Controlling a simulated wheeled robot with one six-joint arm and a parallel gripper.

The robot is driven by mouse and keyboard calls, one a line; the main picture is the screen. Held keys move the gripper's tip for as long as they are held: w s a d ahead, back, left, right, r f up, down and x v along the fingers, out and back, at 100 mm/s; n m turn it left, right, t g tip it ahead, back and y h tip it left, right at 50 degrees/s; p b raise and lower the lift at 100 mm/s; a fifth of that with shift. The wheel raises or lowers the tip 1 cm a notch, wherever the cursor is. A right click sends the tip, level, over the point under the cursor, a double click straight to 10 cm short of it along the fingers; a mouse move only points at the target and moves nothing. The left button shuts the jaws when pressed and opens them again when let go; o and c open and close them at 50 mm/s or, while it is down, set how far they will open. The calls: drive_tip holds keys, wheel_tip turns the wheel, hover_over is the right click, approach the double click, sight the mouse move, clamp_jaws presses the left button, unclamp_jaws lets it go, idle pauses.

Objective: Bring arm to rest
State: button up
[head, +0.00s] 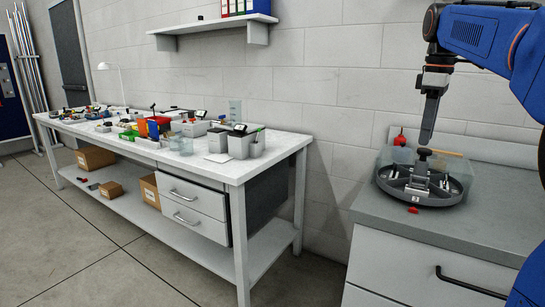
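My blue arm comes in at the upper right of the head view. My gripper (431,113) points down above the right-hand grey counter (484,212). It is seen edge-on as one grey finger shape, so its opening cannot be told. Below it stands a round dark tray (443,199) with compartments holding small metal parts and a central post with a black knob (424,153). The fingertip looks just above the knob; whether they touch is not clear. I see nothing held in the gripper.
A small red piece (413,210) lies at the tray's front. A clear box (398,160) and a red item (400,138) are behind it. A long white workbench (284,147) with drawers and clutter stands left. A wall shelf (209,25) holds binders. The floor in front is clear.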

drive_tip(key=s+a+f+m+t, duration=0.1)
drive_tip(key=s+a+f+m, duration=0.2)
drive_tip(key=s+f, duration=0.6)
drive_tip(key=s+a+f+m+t, duration=0.1)
drive_tip(key=s+a+f+m, duration=0.2)
drive_tip(key=s+f, duration=0.6)
drive_tip(key=s+a+f+m+t, duration=0.2)
drive_tip(key=s+a+f, duration=0.4)
drive_tip(key=s+f, duration=0.3)
wheel_tip(320, 180, down, 4)
drive_tip(key=shift+a+f+m, duration=0.2)
drive_tip(key=shift+a+m, duration=0.2)
drive_tip(key=shift+m, duration=0.5)
